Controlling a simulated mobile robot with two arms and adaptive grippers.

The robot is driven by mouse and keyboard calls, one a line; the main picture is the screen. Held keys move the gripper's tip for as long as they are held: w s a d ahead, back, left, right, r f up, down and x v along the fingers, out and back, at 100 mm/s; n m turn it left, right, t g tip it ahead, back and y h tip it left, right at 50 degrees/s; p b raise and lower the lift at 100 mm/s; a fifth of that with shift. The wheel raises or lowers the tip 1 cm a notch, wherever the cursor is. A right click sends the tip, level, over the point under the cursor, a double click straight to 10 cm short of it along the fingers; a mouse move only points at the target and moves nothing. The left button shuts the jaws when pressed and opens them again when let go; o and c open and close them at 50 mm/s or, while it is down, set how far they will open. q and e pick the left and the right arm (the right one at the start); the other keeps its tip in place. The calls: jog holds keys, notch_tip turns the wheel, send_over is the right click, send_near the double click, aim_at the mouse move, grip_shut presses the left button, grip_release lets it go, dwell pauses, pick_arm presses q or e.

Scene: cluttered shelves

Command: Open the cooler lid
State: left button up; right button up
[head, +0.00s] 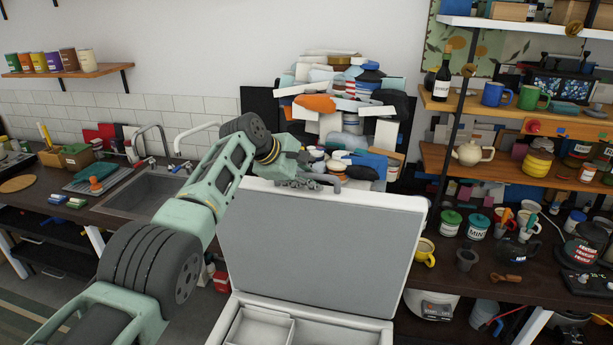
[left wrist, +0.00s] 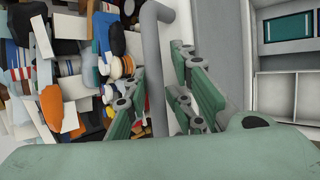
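The cooler is a white box (head: 233,318) low in the middle of the head view. Its lid (head: 320,240) stands raised, nearly upright, with its grey inner face showing. A grey bar handle (left wrist: 155,70) shows in the left wrist view, and its curved end shows at the lid's top edge (head: 327,180). My left gripper (head: 300,178) is at that top edge. Its fingers (left wrist: 160,90) stand on either side of the handle, with a small gap on the right side, so they look open around it. My right gripper is not in view.
The open cooler shows pale compartments (head: 260,328). Behind the lid is a tall pile of mixed items (head: 345,110). A sink (head: 140,190) and counter are on the left. Crowded shelves (head: 500,110) and a dark counter with mugs and jars (head: 480,260) are on the right.

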pick_arm(q)
jog(key=shift+w+f, duration=0.1)
jog(key=shift+v, duration=1.1)
jog(key=v, duration=1)
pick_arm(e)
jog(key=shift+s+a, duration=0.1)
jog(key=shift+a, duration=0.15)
pick_arm(q)
jog(key=shift+w+d, duration=0.1)
jog(key=shift+w, duration=0.05)
